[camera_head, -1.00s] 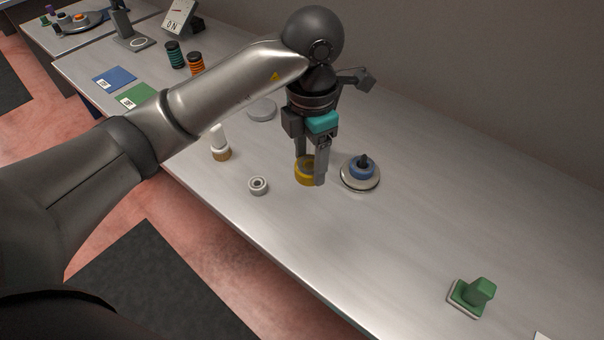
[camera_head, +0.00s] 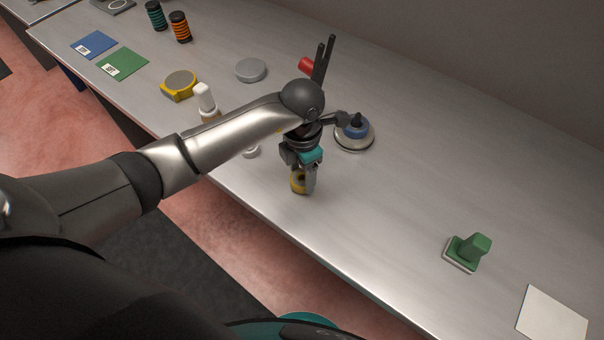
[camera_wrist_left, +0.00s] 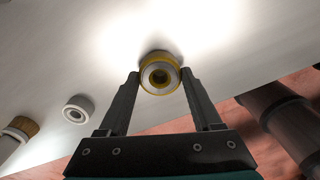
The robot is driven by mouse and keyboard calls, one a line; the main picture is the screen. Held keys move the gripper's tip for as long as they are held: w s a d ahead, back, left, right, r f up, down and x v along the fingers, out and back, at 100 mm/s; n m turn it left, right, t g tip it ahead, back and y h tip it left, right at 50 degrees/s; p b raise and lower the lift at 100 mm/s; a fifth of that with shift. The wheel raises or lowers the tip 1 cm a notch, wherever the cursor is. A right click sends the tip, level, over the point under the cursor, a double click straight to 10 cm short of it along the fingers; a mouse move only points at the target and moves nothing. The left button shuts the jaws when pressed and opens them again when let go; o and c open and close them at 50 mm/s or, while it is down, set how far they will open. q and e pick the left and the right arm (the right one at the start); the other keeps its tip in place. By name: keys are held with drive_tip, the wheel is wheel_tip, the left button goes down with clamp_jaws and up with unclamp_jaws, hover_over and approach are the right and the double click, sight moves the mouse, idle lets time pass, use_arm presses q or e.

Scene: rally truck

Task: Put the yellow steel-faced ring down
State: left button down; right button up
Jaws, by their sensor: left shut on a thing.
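My left gripper (camera_head: 304,187) is shut on the yellow steel-faced ring (camera_head: 296,183), near the front edge of the table (camera_head: 400,220). In the left wrist view the ring (camera_wrist_left: 147,84) sits between the two fingertips (camera_wrist_left: 160,76), its steel face and round hole towards the camera. A dark shadow lies close beside it on the table. I cannot tell whether the ring touches the tabletop. My right gripper is not in view.
A small white ring (camera_wrist_left: 77,109) lies near the gripper. A blue-topped round piece (camera_head: 354,132) stands behind it. A white bottle-like piece (camera_head: 205,98) and yellow round case (camera_head: 180,85) are to the left. A green block (camera_head: 468,251) is at right; the table between is clear.

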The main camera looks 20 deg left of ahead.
use_arm(q)
drive_tip(key=shift+f, duration=0.4)
drive_tip(key=shift+f, duration=0.2)
drive_tip(key=shift+c, duration=0.3)
unclamp_jaws()
drive_tip(key=shift+r, duration=0.15)
wheel_tip(320, 180, up, 12)
drive_tip(key=shift+p, duration=0.4)
drive_tip(key=shift+r, duration=0.1)
